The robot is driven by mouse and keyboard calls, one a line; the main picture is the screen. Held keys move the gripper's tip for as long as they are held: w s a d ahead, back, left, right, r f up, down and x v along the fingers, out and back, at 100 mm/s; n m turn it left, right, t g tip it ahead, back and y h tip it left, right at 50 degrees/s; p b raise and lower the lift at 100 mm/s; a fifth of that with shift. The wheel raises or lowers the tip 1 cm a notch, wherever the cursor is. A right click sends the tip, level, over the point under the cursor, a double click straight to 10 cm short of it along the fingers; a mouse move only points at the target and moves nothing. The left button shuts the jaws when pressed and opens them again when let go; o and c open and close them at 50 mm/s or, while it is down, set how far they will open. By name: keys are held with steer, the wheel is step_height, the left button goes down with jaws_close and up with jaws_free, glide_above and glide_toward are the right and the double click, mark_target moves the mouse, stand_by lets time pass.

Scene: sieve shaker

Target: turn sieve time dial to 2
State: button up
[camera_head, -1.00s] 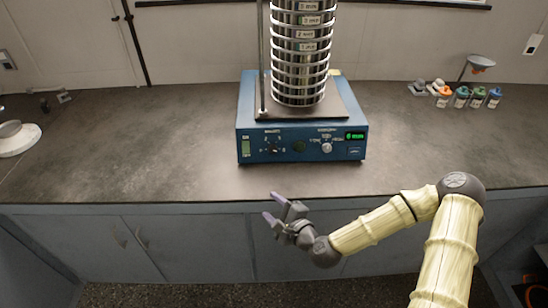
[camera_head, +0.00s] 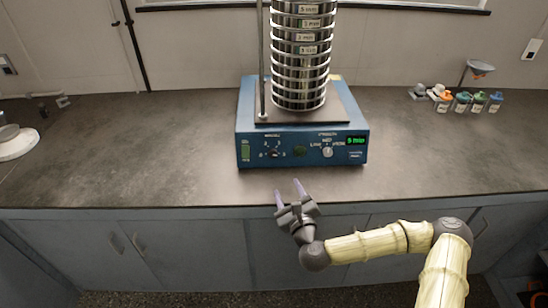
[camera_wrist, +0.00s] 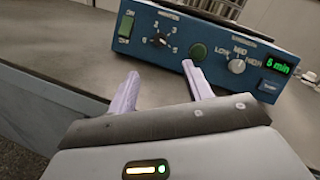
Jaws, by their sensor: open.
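The blue sieve shaker (camera_head: 300,164) stands on the dark counter with a tall stack of steel sieves (camera_head: 300,70) on top. Its time dial (camera_head: 273,153) is a small black knob at the front left, also in the wrist view (camera_wrist: 158,41), with numbers around it. The pointer's exact setting is too small to tell. The green display (camera_wrist: 277,67) reads 5 min. My gripper (camera_head: 289,188) is open and empty at the counter's front edge, in front of and below the dial. In the wrist view its two lilac fingers (camera_wrist: 160,82) point toward the panel, apart from it.
Small coloured bottles (camera_head: 462,102) stand at the back right. The counter (camera_head: 130,150) is clear around the shaker.

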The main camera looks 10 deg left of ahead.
mark_target(273, 155)
steer(key=p+x, duration=0.1)
steer(key=x, duration=1.4)
steer(key=shift+w+a, duration=0.1)
steer(key=shift+w, duration=0.25)
steer(key=shift+c, duration=0.4)
steer(key=c, duration=0.9)
